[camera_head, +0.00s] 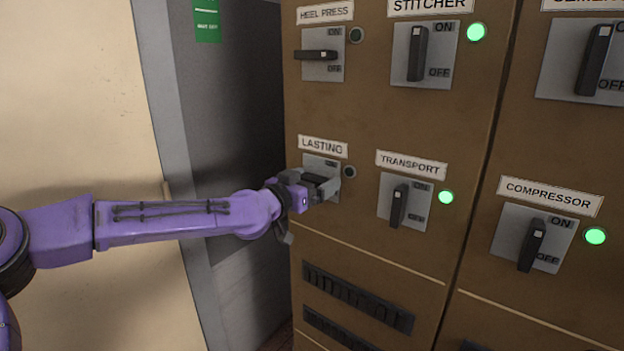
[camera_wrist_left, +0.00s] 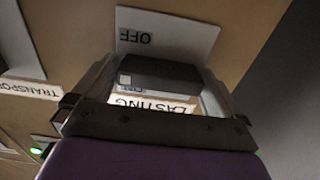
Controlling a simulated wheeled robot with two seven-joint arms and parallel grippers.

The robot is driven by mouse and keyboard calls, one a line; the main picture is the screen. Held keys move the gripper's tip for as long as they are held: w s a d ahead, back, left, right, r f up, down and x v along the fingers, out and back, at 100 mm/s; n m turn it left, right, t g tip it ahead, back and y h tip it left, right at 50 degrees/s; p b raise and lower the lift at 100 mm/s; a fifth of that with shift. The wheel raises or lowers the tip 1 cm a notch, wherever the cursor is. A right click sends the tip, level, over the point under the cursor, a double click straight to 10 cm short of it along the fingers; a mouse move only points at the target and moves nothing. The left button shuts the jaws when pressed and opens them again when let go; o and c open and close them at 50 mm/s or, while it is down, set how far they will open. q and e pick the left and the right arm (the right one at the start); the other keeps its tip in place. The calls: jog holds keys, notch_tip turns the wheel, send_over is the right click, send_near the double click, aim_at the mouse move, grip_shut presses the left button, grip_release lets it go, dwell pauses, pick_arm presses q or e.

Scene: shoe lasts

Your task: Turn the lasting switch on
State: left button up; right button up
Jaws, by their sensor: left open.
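The lasting switch has a grey plate (camera_head: 322,164) under a "LASTING" label (camera_head: 322,147) on the brown cabinet. Its round lamp (camera_head: 349,172) is dark. My left gripper (camera_head: 325,186) is open at this switch and covers much of it. In the left wrist view, upside down, the black switch handle (camera_wrist_left: 160,74) lies crosswise between the two spread fingers of the gripper (camera_wrist_left: 158,82). Beyond it shows the plate with "OFF" (camera_wrist_left: 165,35). The handle looks horizontal, like the heel press handle. I cannot tell whether the fingers touch it. My right gripper is not in view.
The transport switch (camera_head: 398,205) is close on the right, upright with a green lamp. The heel press switch (camera_head: 317,55) is above, horizontal with a dark lamp. Stitcher (camera_head: 417,52) and compressor (camera_head: 531,245) have lit lamps. Vent slots (camera_head: 357,299) are below.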

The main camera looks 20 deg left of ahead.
pick_arm(q)
jog(key=shift+w, duration=0.1)
jog(key=c, duration=0.7)
jog(key=shift+c, duration=0.2)
jog(key=shift+n, duration=0.3)
jog(key=n+b, duration=0.1)
jog(key=n, duration=0.2)
jog(key=shift+f, duration=0.1)
jog(key=n+b, duration=0.1)
jog(key=n, duration=0.4)
jog(key=shift+a+f, duration=0.1)
jog(key=shift+a, duration=0.05)
jog(key=n+b, duration=0.1)
jog(key=n, duration=0.3)
jog(key=shift+n, duration=0.3)
jog(key=shift+n+b, duration=0.75)
jog(key=shift+n, duration=1.55)
